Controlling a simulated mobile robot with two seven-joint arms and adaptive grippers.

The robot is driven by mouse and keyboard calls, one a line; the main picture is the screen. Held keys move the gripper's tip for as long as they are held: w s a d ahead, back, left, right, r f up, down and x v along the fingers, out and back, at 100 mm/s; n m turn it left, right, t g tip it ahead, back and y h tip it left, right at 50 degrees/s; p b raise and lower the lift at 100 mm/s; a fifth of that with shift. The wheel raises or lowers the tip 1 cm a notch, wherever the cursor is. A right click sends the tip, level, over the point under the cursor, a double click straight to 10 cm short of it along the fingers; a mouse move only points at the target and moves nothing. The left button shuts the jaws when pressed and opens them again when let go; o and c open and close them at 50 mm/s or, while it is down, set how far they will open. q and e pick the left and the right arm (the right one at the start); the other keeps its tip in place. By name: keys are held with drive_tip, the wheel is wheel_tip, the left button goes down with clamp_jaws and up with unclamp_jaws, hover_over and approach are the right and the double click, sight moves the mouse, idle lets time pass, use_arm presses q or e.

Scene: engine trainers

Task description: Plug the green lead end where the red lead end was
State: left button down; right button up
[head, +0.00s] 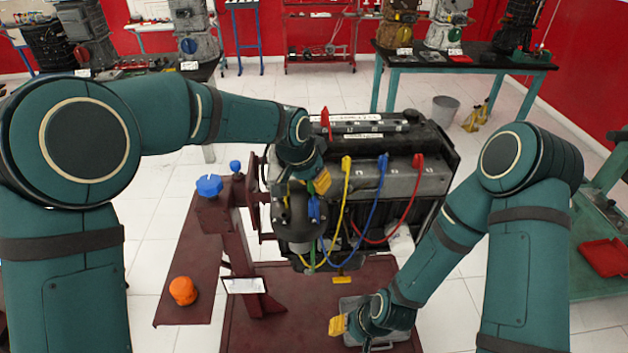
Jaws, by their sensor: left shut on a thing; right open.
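The engine (432,178) stands mid-view with leads on its top. A yellow lead end (346,164), a blue lead end (383,160) and a red lead end (418,162) stand upright along it, left to right. Another upright red piece (325,122) stands at the labelled strip behind, left. My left gripper (321,182) is shut on a green piece, apparently the green lead end (311,188), at the engine's left front; its fingers hide much of it. My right gripper (350,335) is open, low in front of the engine, beside a grey tray.
The maroon stand (190,265) carries a blue knob (209,185) and an orange knob (183,290). The grey tray (352,303) lies on its base. Benches with more engines stand behind. A bin (445,108) and a green table with a red tray (604,257) are at right.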

use_arm(q)
drive_tip(key=shift+f+b, duration=0.3)
drive_tip(key=shift+f, duration=0.15)
idle(0.6)
drive_tip(key=c, duration=0.9)
unclamp_jaws()
drive_tip(key=shift+o, duration=0.2)
drive_tip(key=shift+r, duration=0.1)
